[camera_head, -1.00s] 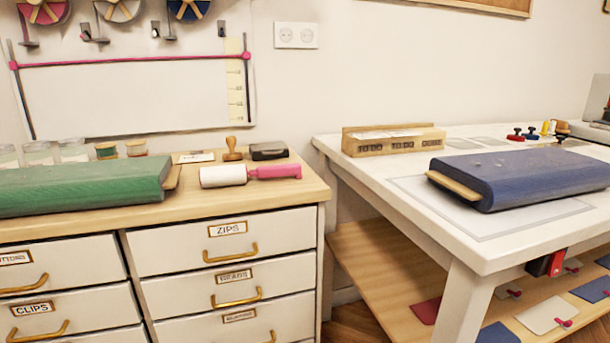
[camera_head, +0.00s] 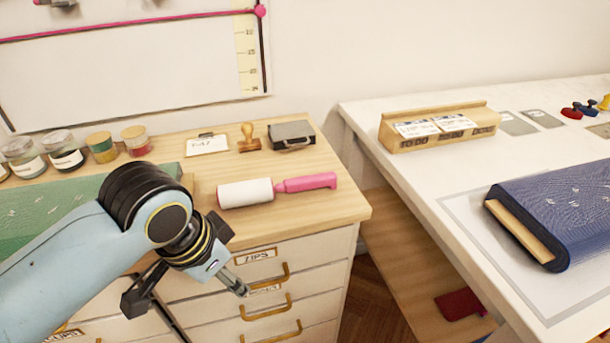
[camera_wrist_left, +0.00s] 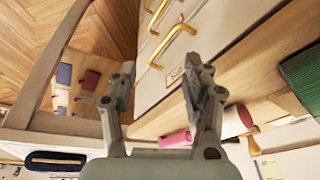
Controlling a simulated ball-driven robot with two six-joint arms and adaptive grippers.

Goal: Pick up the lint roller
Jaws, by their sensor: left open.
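The lint roller (camera_head: 246,193) lies on its side on the wooden top of the drawer cabinet, white roll to the left and pink handle to the right. My left gripper (camera_head: 212,312) is open and empty, in front of the drawer fronts, below and nearer than the roller. In the left wrist view the open fingers (camera_wrist_left: 160,86) point at the drawers. The lint roller (camera_wrist_left: 236,121) shows there behind the finger at right, which partly hides it between roll and handle. My right gripper is not in view.
A green fabric bolt (camera_head: 50,215) lies left of the roller, partly behind my arm. A wooden stamp (camera_head: 249,138) and a dark box (camera_head: 291,135) stand behind it. The cabinet top's right edge is close to the handle. A white table (camera_head: 420,185) stands to the right, across a gap.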

